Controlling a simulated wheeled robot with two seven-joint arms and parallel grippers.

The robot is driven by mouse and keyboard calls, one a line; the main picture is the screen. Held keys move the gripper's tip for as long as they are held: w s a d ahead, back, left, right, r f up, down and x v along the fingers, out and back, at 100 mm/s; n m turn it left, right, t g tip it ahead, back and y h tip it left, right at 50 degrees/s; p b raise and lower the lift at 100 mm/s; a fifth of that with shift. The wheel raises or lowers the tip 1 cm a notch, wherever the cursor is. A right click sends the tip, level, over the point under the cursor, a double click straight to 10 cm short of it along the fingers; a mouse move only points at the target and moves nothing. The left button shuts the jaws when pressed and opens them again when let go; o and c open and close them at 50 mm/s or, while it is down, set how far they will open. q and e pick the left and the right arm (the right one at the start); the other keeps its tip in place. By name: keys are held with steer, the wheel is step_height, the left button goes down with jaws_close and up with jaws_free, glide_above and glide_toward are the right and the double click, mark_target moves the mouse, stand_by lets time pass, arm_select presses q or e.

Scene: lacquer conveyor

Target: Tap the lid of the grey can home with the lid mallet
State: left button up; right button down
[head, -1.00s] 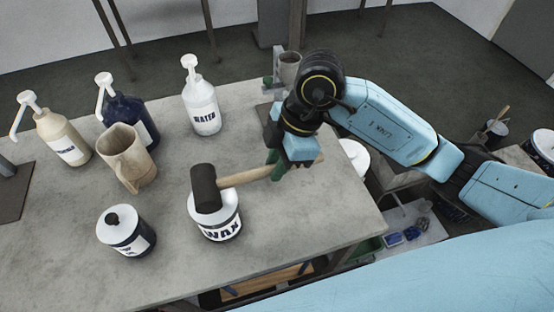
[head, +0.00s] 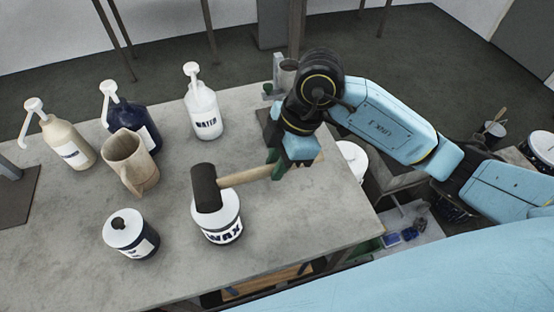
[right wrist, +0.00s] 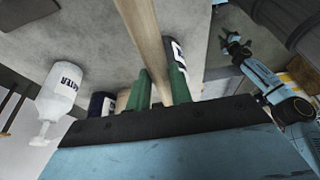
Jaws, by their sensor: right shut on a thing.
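My right gripper (head: 276,166) is shut on the wooden handle of the lid mallet (head: 206,188). Its green fingers also show around the handle in the right wrist view (right wrist: 160,88). The dark mallet head is over the left part of the top of a white can marked WAX (head: 221,226); I cannot tell whether it touches the lid. The head hides part of the lid, so its seating cannot be judged. No can looks plainly grey. My left gripper (right wrist: 233,46) shows small in the right wrist view, fingers apart and empty.
A second can (head: 131,234) with a dark knob on top stands left of the WAX can. A beige jug (head: 129,162), a WATER pump bottle (head: 203,112), a dark blue pump bottle (head: 131,120) and a beige pump bottle (head: 65,142) stand behind. The grey table (head: 300,222) is bare at front right.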

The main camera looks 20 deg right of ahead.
steer(key=shift+r+p, duration=2.4)
steer(key=shift+r, duration=0.4)
steer(key=shift+f, duration=0.1)
